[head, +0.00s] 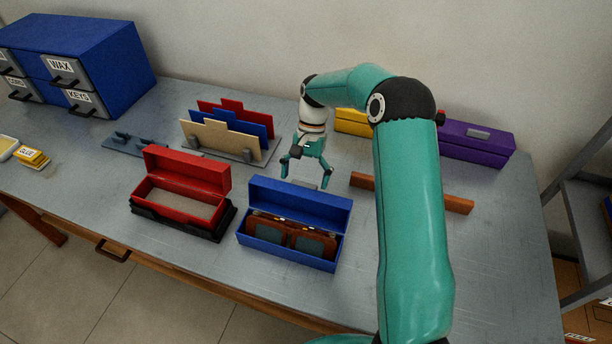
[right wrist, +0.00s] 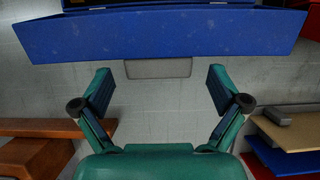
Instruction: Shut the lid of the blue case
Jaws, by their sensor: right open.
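The blue case (head: 292,255) stands on the bench with its lid (head: 300,201) raised upright at the back. Brown eyeglass frames (head: 290,236) with dark lenses lie inside it. My right gripper (head: 306,176) is open and empty behind the raised lid, apart from it. In the right wrist view the lid's blue outer face (right wrist: 165,35) spans the top, with a grey tab (right wrist: 158,68) at its edge. The open fingers (right wrist: 160,90) point towards that face, one on each side of the tab. My left gripper is not in view.
An open red case (head: 181,196) on a black base stands left of the blue one. A brown wooden bar (head: 440,199) lies to the right. A purple case (head: 476,143) and a yellow case (head: 352,122) are behind. A rack with upright panels (head: 220,139) stands back left.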

